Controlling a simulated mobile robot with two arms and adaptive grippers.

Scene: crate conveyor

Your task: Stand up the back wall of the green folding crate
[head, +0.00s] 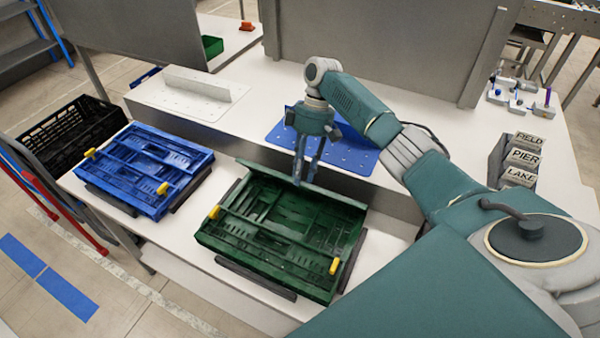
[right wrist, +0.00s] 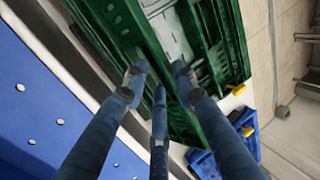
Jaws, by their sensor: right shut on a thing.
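The green folding crate (head: 262,262) lies on the white bench with its other walls folded low. Its back wall (head: 335,197) is lifted at the rear edge and looks tilted; its exact angle is hard to tell. My right gripper (head: 303,178) reaches down from behind the crate, its fingers at the middle of that wall's top edge. In the right wrist view, the fingers of my right gripper (right wrist: 158,80) are shut around the green back wall (right wrist: 148,38), with fingertips on both sides. My left gripper is not in view.
A blue folded crate (head: 150,205) lies left of the green one. A blue perforated plate (head: 350,158) lies behind my right gripper. A black crate (head: 75,130) stands at far left. Boxes labelled FIELD, PIER and LAKE (head: 520,158) stand at right.

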